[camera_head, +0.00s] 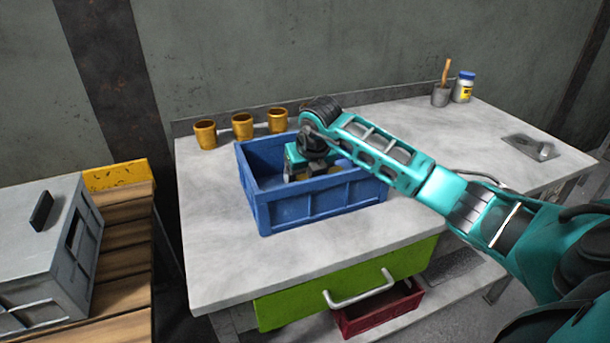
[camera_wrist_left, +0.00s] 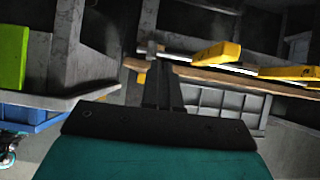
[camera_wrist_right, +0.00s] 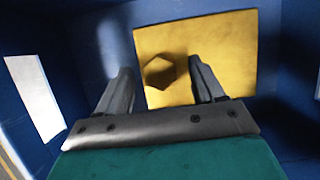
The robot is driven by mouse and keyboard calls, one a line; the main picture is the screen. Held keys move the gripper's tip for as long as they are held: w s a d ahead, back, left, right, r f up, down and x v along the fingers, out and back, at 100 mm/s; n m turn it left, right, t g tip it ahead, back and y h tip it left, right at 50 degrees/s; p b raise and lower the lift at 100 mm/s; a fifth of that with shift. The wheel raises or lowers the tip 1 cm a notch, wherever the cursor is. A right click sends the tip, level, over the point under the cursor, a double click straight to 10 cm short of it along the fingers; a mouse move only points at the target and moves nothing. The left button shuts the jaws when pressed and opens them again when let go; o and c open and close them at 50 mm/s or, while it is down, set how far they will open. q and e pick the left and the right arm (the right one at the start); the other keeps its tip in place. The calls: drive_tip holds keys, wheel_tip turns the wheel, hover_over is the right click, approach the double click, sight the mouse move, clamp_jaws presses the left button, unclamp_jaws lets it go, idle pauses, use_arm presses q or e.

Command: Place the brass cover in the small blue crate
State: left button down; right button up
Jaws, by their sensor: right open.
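The blue crate (camera_head: 320,205) stands on the grey bench top. My right gripper (camera_head: 305,172) reaches down inside the crate, its lower part hidden by the crate wall and my arm. In the right wrist view the brass cover (camera_wrist_right: 222,50), a flat yellow plate with a hexagonal knob (camera_wrist_right: 160,72), lies inside the crate. The fingers of my right gripper (camera_wrist_right: 160,68) are open, one on each side of the knob, apart from it. My left gripper (camera_wrist_left: 164,72) shows only in its wrist view, with its fingers together and nothing between them.
A grey cup with a brush (camera_head: 441,95) and a jar (camera_head: 463,88) stand at the back right. A green drawer (camera_head: 345,285) is below, above a red crate (camera_head: 380,312). A grey box (camera_head: 45,245) is at left.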

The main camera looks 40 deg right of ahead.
drive_tip(key=shift+r, duration=0.1)
use_arm(q)
drive_tip(key=shift+s+a+r+p, duration=0.2)
drive_tip(key=shift+a+p, duration=0.1)
drive_tip(key=shift+p, duration=0.35)
use_arm(e)
drive_tip(key=v, duration=1.2)
